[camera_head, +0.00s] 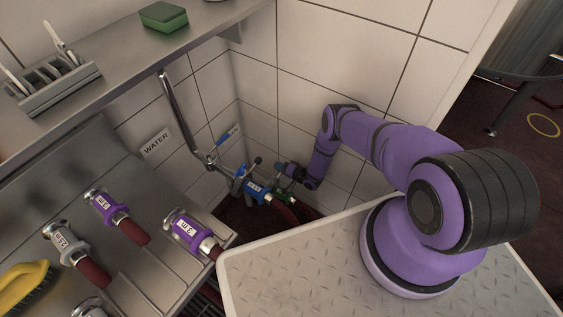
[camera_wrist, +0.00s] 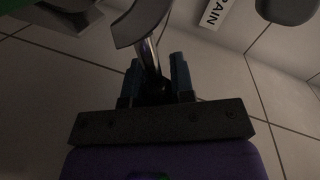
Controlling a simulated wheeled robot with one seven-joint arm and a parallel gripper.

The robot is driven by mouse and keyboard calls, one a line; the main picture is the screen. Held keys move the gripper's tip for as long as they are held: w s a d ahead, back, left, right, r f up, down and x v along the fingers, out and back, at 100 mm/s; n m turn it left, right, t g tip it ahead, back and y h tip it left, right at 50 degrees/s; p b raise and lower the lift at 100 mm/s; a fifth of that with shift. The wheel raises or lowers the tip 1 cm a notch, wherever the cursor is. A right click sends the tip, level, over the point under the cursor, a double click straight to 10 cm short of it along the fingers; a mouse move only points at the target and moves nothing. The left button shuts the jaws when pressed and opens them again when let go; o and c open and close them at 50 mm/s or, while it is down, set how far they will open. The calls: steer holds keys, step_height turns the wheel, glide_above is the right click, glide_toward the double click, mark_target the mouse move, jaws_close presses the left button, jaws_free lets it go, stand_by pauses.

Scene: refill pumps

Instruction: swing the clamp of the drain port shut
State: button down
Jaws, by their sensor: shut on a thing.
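The drain port is low in the wall corner in the head view, small and partly hidden, with a blue coupling (camera_head: 257,190) at it. My gripper (camera_head: 284,168) reaches in beside it from the right. In the wrist view, my gripper (camera_wrist: 156,85) is shut on a shiny metal bar of the clamp (camera_wrist: 148,52), which stands up between its dark fingers. A grey curved piece (camera_wrist: 140,22) crosses the bar's upper end. A sign ending in "RAIN" (camera_wrist: 215,13) is on the tiles nearby. I cannot tell the clamp's exact angle.
A bent metal pipe (camera_head: 181,115) rises left of the port, near the "WATER" sign (camera_head: 156,143). A dark red hose (camera_head: 287,207) hangs below the coupling. Purple (camera_head: 190,230) and grey (camera_head: 66,240) couplings rest on the steel counter. A shelf (camera_head: 115,65) overhangs at upper left.

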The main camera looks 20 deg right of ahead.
steer(key=shift+f, duration=0.2)
stand_by(0.3)
steer(key=c, duration=1)
jaws_free()
steer(key=shift+o, duration=0.2)
steer(key=shift+w, duration=0.1)
